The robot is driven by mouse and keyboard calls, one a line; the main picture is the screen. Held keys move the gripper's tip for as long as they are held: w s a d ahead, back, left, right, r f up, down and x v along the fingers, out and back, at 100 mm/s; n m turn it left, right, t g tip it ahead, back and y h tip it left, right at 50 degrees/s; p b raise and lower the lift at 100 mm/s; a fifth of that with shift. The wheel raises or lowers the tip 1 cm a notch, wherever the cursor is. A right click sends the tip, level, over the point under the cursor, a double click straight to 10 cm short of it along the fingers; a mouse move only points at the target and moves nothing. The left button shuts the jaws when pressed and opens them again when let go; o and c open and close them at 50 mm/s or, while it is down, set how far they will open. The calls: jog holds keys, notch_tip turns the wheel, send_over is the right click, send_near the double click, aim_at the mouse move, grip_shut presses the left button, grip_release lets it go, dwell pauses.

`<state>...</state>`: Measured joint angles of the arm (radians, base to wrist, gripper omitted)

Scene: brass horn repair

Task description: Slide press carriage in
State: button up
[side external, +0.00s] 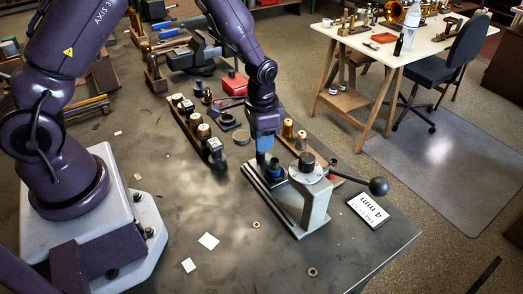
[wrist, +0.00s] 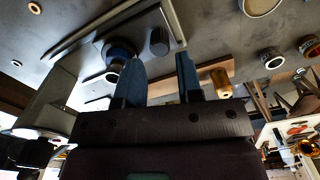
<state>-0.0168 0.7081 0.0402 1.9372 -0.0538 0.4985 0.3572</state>
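The arbor press (side external: 312,200) stands near the table's front right corner, with a ball-ended lever (side external: 378,187) pointing right. Its rails (side external: 262,195) run out to the back left. A dark blue cylindrical part (side external: 275,170) is on the rails beside the press body; it also shows in the wrist view (wrist: 118,52). A small black knob (wrist: 158,42) stands near it, roughly in line with the gap between my fingers. My gripper (side external: 264,163) is low over the rails' outer part. In the wrist view its two blue fingers (wrist: 159,62) are apart with nothing held between them.
A wooden rack of spools (side external: 200,130) lies to the left of my gripper. A wooden block with brass parts (side external: 290,135) is behind the press. A "4 mm" card (side external: 368,210) lies to the right. Washers (side external: 256,225) and paper squares (side external: 208,241) dot the mostly clear front table.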

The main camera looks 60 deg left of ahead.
aim_at(278, 170)
jog(key=shift+f, duration=2.25)
jog(key=shift+c, duration=0.2)
grip_shut()
jog(key=d, duration=0.7)
jog(key=shift+o, duration=0.2)
grip_release()
notch_tip(278, 170, up, 13)
